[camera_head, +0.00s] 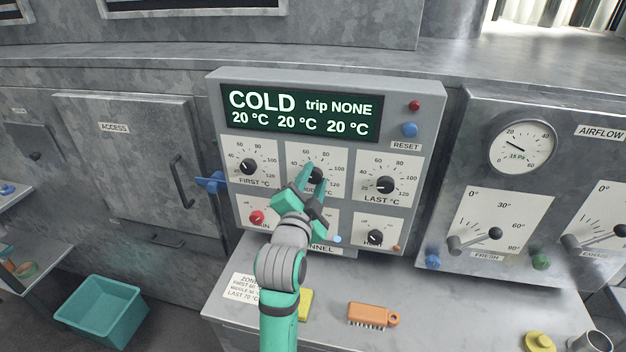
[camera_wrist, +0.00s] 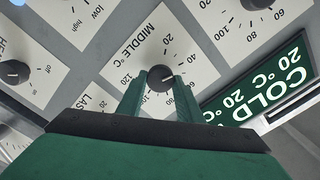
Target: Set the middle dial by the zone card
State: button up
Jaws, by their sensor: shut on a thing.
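The middle dial is a black knob (camera_wrist: 160,78) on a white scale plate marked MIDDLE °C. In the head view the knob (camera_head: 316,175) is partly covered by my fingers. My gripper (camera_wrist: 161,84) is shut on it, one green finger on each side. The white pointer mark seems to face the low-number side, near 40; I cannot read it exactly. The zone card (camera_head: 243,287) lies on the bench at lower left, partly behind my arm. Its last line reads LAST 70 °C; its middle line is too small to read surely. The display (camera_head: 300,112) reads COLD, trip NONE, and 20 °C three times.
The FIRST dial (camera_head: 248,167) and LAST dial (camera_head: 385,185) flank the middle one. A red knob (camera_head: 257,217) and a black knob (camera_head: 375,237) sit below. A blue handle (camera_head: 210,182) juts from the panel's left side. A yellow block (camera_head: 305,304) and an orange brush (camera_head: 368,315) lie on the bench.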

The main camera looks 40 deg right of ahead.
jog(key=shift+m, duration=2.2)
jog(key=shift+d, duration=0.1)
jog(key=o, duration=1)
jog(key=v, duration=1.1)
jog(key=shift+f, duration=0.1)
